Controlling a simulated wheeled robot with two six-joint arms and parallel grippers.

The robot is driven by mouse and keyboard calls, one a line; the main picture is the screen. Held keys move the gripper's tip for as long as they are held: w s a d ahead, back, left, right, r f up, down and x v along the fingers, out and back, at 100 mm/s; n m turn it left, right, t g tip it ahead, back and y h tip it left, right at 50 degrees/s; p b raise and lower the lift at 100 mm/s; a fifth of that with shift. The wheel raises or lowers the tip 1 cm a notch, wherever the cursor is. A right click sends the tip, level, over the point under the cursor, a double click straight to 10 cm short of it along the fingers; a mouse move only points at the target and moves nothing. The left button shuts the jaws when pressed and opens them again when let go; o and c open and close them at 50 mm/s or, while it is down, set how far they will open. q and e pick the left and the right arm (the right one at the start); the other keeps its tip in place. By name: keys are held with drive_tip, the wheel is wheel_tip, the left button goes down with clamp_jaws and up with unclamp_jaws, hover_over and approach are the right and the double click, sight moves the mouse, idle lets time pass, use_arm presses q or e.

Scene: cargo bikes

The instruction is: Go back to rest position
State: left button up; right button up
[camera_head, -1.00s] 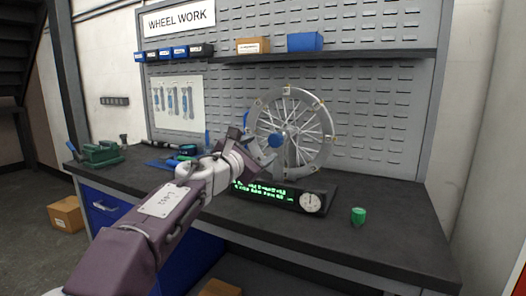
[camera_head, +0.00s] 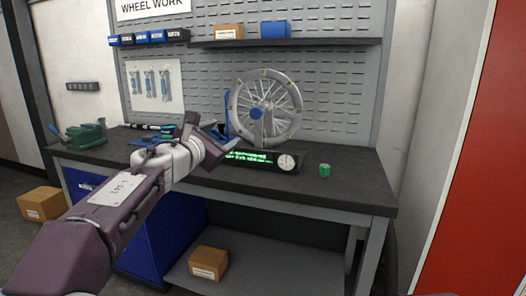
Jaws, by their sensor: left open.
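My left arm reaches in from the lower left. My left gripper (camera_head: 207,133) is open and empty, in front of the left part of the dark workbench (camera_head: 335,180). It appears apart from the spoked wheel (camera_head: 283,124), which stands upright in its stand with a blue hub. A black box with a green display and a round dial (camera_head: 286,162) sits at the wheel's foot. A small green cylinder (camera_head: 324,170) stands on the bench to the right. My right gripper is not in view.
A green vise (camera_head: 86,135) is at the bench's left end. Cardboard boxes lie on the lower shelf (camera_head: 208,263) and on the floor (camera_head: 43,203). A shelf (camera_head: 340,42) with bins crosses the pegboard. A red panel (camera_head: 485,200) stands at the far right.

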use_arm(q)
drive_tip(key=a+f+n+g+y, duration=0.3)
drive_tip(key=f+n, duration=0.9)
drive_tip(key=f, duration=0.6)
drive_tip(key=s+a+f+n+g+y, duration=0.2)
drive_tip(key=s+f+n, duration=0.3)
drive_tip(key=f+n, duration=0.25)
drive_tip(key=s+a+f+n+g+y, duration=0.1)
drive_tip(key=s+a+f+n+g, duration=0.2)
drive_tip(key=s+f+n, duration=0.4)
drive_tip(key=s+d+f+n+g, duration=0.2)
drive_tip(key=s+f+n+g, duration=0.6)
drive_tip(key=s+f+n, duration=0.95)
wheel_tip(320, 180, up, 36)
drive_tip(key=s+n+p, duration=0.1)
drive_tip(key=n+p, duration=0.1)
drive_tip(key=p, duration=3.1)
drive_tip(key=shift+a+h, duration=0.2)
drive_tip(key=shift+h, duration=0.1)
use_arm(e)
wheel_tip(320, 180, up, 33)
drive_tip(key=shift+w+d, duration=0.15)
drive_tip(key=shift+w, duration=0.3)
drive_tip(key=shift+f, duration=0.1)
